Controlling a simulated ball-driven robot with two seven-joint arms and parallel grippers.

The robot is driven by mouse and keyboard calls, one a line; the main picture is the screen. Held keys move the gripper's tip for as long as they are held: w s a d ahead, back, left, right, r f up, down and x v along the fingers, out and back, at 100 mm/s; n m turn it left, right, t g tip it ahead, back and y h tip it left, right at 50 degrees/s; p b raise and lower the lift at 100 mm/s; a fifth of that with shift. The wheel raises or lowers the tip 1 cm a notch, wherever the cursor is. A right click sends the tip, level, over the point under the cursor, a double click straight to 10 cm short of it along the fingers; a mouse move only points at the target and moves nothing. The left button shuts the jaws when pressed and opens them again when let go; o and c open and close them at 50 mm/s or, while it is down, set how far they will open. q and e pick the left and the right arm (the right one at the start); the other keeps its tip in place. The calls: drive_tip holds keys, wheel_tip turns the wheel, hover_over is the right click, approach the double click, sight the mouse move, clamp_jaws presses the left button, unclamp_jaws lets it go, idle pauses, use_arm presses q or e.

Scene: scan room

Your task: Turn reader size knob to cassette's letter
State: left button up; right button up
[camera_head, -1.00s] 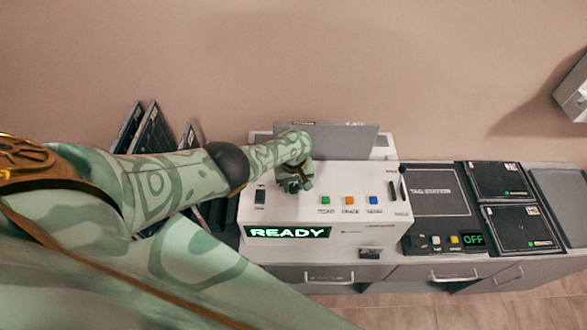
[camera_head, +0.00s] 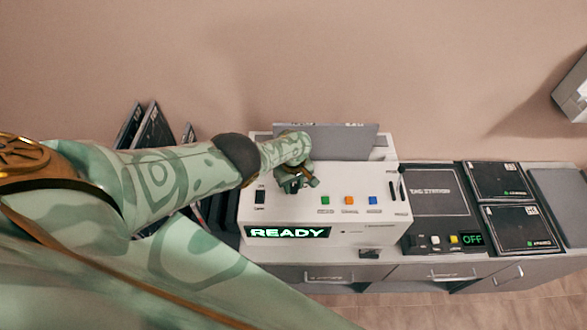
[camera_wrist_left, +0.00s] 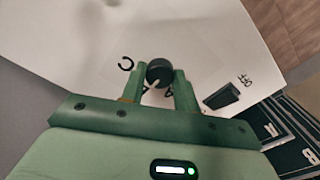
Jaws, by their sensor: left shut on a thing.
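The reader (camera_head: 350,236) is a white box with a lit green READY display. Its black size knob (camera_wrist_left: 158,70) shows in the left wrist view with a pale pointer mark. A letter C is printed left of the knob; another letter is partly hidden by the fingers. My left gripper (camera_head: 297,183) reaches down onto the reader's top, and the left wrist view shows its green fingers (camera_wrist_left: 160,88) shut on the knob from both sides. A dark grey panel (camera_head: 345,142), perhaps the cassette, stands up at the reader's back; its edge lettering is unreadable. My right gripper is not in view.
The reader has green, orange and blue buttons (camera_head: 348,201) and a black rocker switch (camera_head: 260,197). Right of it lie a tag station (camera_head: 437,192) with an OFF display and dark cassettes (camera_head: 497,182). More dark panels (camera_head: 150,130) stand at left behind my arm.

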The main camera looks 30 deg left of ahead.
use_arm(q)
drive_tip(key=o, duration=1)
drive_tip(key=shift+c, duration=0.2)
drive_tip(key=shift+r, duration=0.15)
wheel_tip(320, 180, up, 7)
drive_tip(key=p, duration=0.6)
drive_tip(key=shift+f+p, duration=0.2)
drive_tip(key=shift+p, duration=0.15)
drive_tip(key=shift+w+r+p, duration=0.1)
drive_tip(key=shift+r+p, duration=0.25)
drive_tip(key=shift+r, duration=0.55)
wheel_tip(320, 180, up, 8)
hover_over(294, 187)
drive_tip(key=shift+a+f, duration=0.15)
